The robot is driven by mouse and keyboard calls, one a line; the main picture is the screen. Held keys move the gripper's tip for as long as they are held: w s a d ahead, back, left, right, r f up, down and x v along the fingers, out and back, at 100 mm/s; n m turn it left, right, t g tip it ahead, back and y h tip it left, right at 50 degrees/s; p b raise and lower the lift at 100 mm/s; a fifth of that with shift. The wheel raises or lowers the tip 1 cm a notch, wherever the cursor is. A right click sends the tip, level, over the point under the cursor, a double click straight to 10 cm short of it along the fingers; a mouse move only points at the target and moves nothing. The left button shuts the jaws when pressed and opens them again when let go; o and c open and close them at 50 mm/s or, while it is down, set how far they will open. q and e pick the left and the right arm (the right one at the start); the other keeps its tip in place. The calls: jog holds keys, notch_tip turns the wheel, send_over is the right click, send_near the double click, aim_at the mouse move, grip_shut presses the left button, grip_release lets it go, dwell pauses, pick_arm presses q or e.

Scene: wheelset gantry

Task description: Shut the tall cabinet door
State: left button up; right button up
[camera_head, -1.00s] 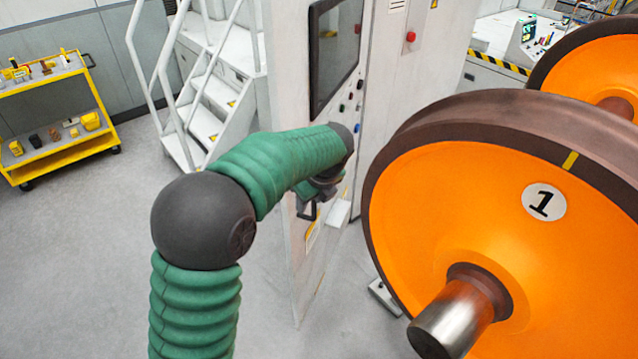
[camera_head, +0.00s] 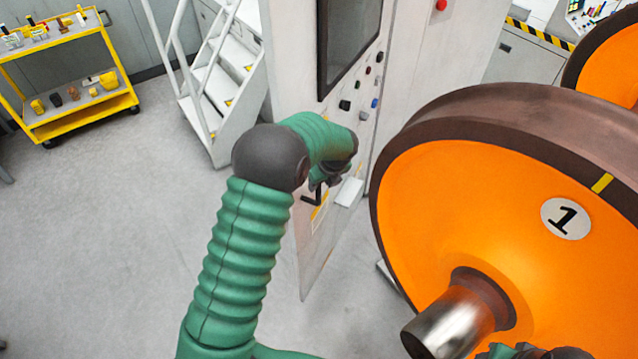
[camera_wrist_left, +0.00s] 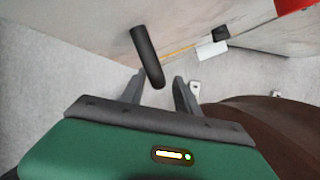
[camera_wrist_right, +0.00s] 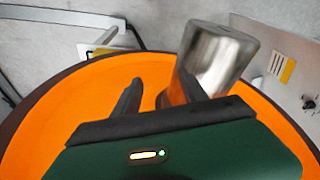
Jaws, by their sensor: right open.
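My right gripper (camera_wrist_right: 158,92) is open and empty, in front of the orange wheel; only part of that arm shows at the bottom of the head view.
The large orange wheel (camera_head: 450,200) with its metal axle stub (camera_head: 450,328) stands close right of the door. White stairs (camera_head: 215,90) are behind left, and a yellow cart (camera_head: 85,115) is far left. The floor left of the door is clear.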

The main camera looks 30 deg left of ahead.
pick_arm(q)
jog(key=shift+x, duration=0.75)
jog(key=shift+s+a+f, duration=0.1)
jog(key=shift+f, duration=0.2)
jog(key=shift+s, duration=0.25)
jog(key=shift+w+a+f, duration=0.1)
jog(key=shift+w+f, duration=0.15)
jog(key=c, duration=0.5)
jog(key=shift+r, duration=0.1)
grip_shut()
jog(key=shift+a+r, duration=0.1)
jog(key=shift+r, duration=0.05)
